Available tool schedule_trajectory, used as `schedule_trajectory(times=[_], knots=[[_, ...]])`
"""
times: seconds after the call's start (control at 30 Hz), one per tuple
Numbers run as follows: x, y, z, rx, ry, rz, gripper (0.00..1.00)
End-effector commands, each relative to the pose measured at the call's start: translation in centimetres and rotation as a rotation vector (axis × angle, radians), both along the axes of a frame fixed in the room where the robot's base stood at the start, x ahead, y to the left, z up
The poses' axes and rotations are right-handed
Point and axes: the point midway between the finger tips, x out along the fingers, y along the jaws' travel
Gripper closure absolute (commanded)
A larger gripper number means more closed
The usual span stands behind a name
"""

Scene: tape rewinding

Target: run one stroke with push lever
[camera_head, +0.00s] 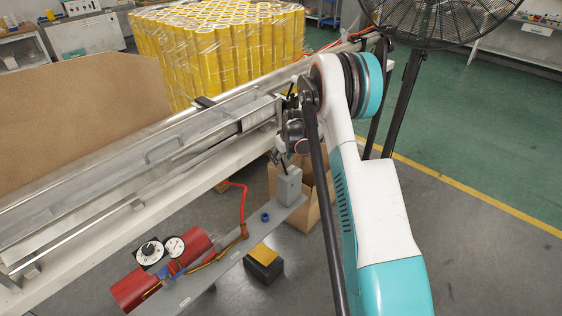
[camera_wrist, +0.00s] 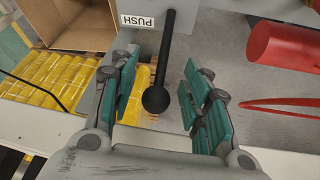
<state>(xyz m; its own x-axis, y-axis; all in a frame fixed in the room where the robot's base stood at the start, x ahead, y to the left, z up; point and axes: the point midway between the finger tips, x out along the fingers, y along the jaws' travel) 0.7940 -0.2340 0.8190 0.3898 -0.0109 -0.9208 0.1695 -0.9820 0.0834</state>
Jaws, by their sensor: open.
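The push lever (camera_wrist: 168,45) is a black rod with a round black knob (camera_wrist: 156,99) at its end, in the wrist view. In the head view my gripper (camera_head: 282,158) hangs just above the grey lever box (camera_head: 288,186); the lever itself is hard to make out there.
A long metal machine (camera_head: 150,165) runs along the left. A black-yellow block (camera_head: 264,263) is on the floor.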

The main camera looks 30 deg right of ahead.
Motion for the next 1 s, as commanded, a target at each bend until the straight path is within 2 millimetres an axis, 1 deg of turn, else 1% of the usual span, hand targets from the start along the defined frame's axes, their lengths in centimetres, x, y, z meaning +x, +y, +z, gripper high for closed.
schedule_trajectory(times=[0.03,0.17,0.47,0.5,0.67,0.7,1.0], knots=[[0.24,0.00,-0.64,0.000,0.000,0.000,0.57],[0.51,-0.01,-1.27,0.000,0.000,0.000,0.57],[0.60,-0.02,-1.41,0.000,0.000,-0.001,0.57],[0.59,-0.03,-1.40,0.000,0.000,-0.001,0.61],[0.59,-0.03,-1.40,0.000,0.000,-0.001,0.97],[0.59,-0.03,-1.40,0.000,0.000,-0.001,1.00],[0.59,-0.03,-1.39,0.000,0.000,-0.001,1.00]])
